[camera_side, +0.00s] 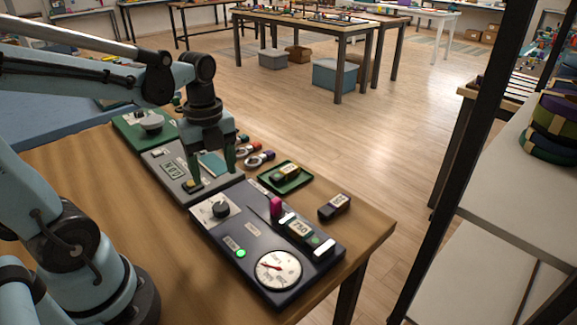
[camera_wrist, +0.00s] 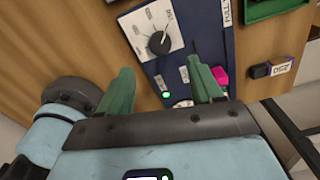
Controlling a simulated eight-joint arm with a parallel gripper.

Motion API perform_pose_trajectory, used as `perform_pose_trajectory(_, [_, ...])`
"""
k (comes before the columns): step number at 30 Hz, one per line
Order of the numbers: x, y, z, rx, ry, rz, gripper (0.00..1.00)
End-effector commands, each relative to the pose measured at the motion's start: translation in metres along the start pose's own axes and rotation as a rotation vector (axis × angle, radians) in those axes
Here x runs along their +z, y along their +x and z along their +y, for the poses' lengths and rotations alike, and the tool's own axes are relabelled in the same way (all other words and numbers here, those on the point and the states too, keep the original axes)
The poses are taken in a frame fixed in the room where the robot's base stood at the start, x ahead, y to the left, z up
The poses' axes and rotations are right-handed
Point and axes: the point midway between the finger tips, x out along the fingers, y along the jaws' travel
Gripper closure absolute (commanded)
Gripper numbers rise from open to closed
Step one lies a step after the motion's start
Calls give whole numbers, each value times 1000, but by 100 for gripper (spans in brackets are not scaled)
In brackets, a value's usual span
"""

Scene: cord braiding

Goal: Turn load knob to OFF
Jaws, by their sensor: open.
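A black knob (camera_side: 220,209) sits on a white plate on the dark blue panel (camera_side: 250,222). The knob also shows in the wrist view (camera_wrist: 159,43), with small labels around it that are too small to read surely. I cannot tell its exact setting. My gripper (camera_side: 213,178) is open and empty, with its green fingers pointing down. In the side view it hangs over the grey panel, behind the knob and apart from it. In the wrist view the knob lies beyond the gap between the fingertips (camera_wrist: 159,64). A green lamp (camera_side: 240,253) is lit on the panel.
A green panel with a knob (camera_side: 150,122) stands behind. A green tray (camera_side: 285,178) and a small dark block (camera_side: 334,206) lie to the right.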

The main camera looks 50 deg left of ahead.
Motion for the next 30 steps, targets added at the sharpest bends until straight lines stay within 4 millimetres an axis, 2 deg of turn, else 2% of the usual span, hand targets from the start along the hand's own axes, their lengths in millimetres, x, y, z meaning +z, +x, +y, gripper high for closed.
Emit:
perform_pose_trajectory(18, [0, 71, -1, -2, -1, -1, 35])
perform_pose_trajectory(24, [0, 85, -1, -2, -1, -1, 35])
perform_pose_trajectory(30, [0, 89, 0, -2, -1, -1, 35])
